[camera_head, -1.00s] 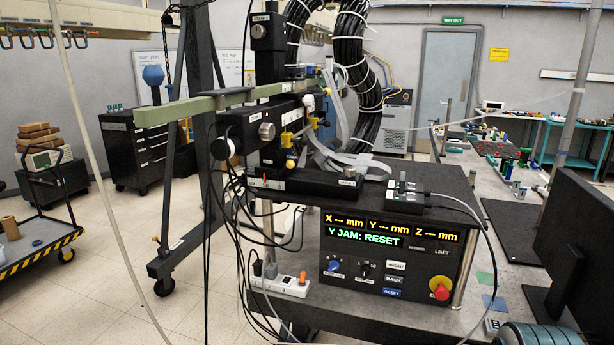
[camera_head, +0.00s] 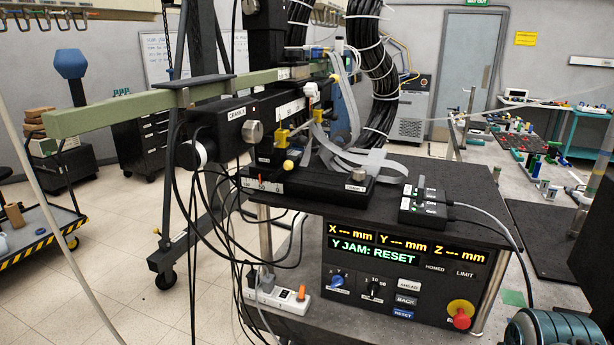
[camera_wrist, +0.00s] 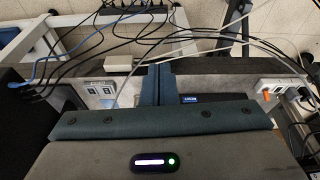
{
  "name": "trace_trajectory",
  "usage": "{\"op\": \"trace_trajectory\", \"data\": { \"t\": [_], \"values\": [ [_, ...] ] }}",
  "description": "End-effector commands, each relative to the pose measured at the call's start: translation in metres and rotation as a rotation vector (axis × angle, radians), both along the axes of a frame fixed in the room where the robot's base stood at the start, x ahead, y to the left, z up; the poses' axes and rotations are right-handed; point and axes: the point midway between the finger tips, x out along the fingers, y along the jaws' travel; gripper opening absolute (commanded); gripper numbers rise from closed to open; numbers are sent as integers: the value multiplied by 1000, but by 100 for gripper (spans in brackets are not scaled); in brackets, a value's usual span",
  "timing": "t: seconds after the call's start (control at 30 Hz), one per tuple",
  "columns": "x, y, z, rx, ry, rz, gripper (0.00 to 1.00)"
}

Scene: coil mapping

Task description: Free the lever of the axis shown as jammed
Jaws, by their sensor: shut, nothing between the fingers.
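The control box display (camera_head: 406,246) shows dashes for X, Y and Z and the line "Y JAM: RESET". Small yellow parts (camera_head: 288,165) and (camera_head: 282,136) show on the stage; I cannot tell which is the Y lever. My gripper (camera_wrist: 158,84) is shut and empty in the wrist view, its two blue-grey fingers together.
A red and yellow stop button (camera_head: 460,313) is at the box's right. A small switch box (camera_head: 423,204) sits on top. A power strip (camera_head: 277,296) and hanging cables crowd the left side. A thick cable bundle (camera_head: 370,75) rises behind. Floor at left is partly clear.

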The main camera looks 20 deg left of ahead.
Motion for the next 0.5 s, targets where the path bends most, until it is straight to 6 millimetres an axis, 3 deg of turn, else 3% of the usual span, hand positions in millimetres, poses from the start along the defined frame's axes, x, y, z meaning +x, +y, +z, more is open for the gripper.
{"op": "trace_trajectory", "data": {
  "t": [0.17,0.27,0.37,0.5],
  "values": [
    [3,0,0,-20,5,31,0],
    [15,-2,2,-96,19,143,0],
    [40,-5,5,-243,44,351,0],
    [96,0,15,-539,88,743,0]
  ]
}}
